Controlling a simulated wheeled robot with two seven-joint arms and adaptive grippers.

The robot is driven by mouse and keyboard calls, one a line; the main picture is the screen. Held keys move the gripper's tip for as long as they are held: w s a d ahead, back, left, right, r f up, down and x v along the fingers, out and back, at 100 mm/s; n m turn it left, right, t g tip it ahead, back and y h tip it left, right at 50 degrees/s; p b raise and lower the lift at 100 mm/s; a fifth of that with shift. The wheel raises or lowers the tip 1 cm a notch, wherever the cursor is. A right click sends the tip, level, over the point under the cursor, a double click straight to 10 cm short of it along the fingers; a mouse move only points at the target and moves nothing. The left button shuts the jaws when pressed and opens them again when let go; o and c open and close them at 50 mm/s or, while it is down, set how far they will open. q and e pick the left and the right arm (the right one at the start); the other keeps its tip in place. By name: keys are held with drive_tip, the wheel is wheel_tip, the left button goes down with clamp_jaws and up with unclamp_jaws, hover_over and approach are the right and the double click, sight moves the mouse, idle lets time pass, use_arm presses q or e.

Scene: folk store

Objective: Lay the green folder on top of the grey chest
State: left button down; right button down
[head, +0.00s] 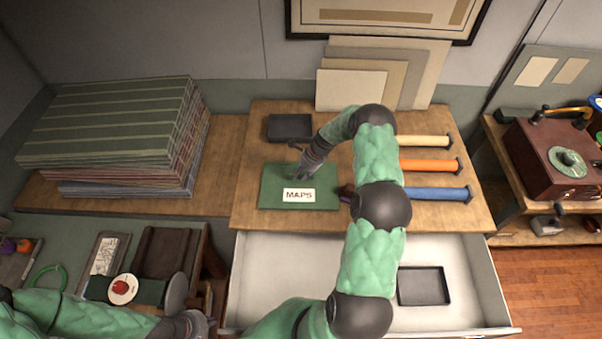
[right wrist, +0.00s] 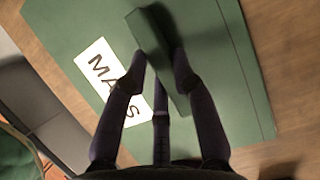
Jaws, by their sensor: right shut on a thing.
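The green folder (head: 268,190), with a white MAPS label, lies flat on a wooden top (head: 250,150). This top is above a pulled-out pale grey drawer (head: 290,255); I cannot tell whether this unit is the grey chest. My right gripper (head: 299,172) is over the folder's middle. In the right wrist view, its fingers (right wrist: 159,70) are shut on a raised dark green strip (right wrist: 150,30) on the folder (right wrist: 225,60), beside the label. My left gripper (head: 200,325) is at the bottom edge, away from the folder; its fingers are unclear.
A small dark tray (head: 289,127) sits behind the folder. Rolls with blue (head: 435,193), orange (head: 430,166) and cream (head: 425,141) bodies lie to the right. Striped stacked folders (head: 110,120) stand at left. Another dark tray (head: 423,286) lies in the open drawer.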

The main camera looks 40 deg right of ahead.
drive_tip(key=shift+f, duration=0.1)
drive_tip(key=c, duration=1)
unclamp_jaws()
drive_tip(key=shift+a, duration=0.1)
drive_tip(key=b+v, duration=0.1)
drive_tip(key=v, duration=1.1)
